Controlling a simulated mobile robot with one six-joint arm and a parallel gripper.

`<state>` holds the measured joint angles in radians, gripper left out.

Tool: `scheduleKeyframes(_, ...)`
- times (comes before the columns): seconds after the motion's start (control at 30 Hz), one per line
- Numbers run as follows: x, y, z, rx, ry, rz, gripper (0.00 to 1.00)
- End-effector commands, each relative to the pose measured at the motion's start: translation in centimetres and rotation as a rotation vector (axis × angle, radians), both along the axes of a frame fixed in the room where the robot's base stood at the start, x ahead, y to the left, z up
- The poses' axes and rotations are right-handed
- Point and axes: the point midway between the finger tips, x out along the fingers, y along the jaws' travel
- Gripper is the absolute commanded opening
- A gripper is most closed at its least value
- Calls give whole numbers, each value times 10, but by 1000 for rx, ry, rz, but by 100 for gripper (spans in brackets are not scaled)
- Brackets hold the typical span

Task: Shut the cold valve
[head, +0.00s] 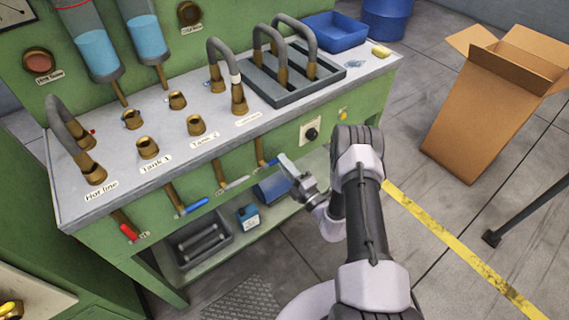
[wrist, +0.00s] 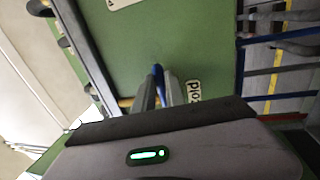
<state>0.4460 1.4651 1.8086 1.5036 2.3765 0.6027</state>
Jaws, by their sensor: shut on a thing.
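The cold valve is the rightmost pipe valve under the bench front, with a blue lever handle (head: 269,163). In the wrist view the blue handle (wrist: 157,71) shows only as a small tip between my fingers, beside an upside-down "cold" label (wrist: 193,90). My gripper (head: 282,159) reaches in from the right of the handle; in the wrist view its fingers (wrist: 159,90) are closed together on the blue handle. The rest of the handle is hidden by the fingers, so its exact angle is hard to tell.
A red-handled valve (head: 130,232), a blue one (head: 193,206) and a grey one (head: 235,184) line the bench front to the left. A shelf below holds a dark bin (head: 197,243) and a blue container (head: 248,216). A cardboard box (head: 478,110) stands on the floor at right.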

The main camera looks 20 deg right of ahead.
Motion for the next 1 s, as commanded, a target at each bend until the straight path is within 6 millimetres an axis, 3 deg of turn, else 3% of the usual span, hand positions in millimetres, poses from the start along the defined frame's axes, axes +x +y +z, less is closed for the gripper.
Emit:
scheduleKeyframes(0.13,0,1,0,0,0,2,0)
scheduleKeyframes(0.17,0,1,0,0,0,2,21)
scheduleKeyframes(0.27,0,1,0,0,0,1,37)
scheduleKeyframes(0.63,-7,-2,-1,-1,2,0,37)
scheduleKeyframes(0.77,-34,-11,-5,2,5,-4,37)
scheduleKeyframes(1.0,-109,-32,-19,3,3,-7,37)
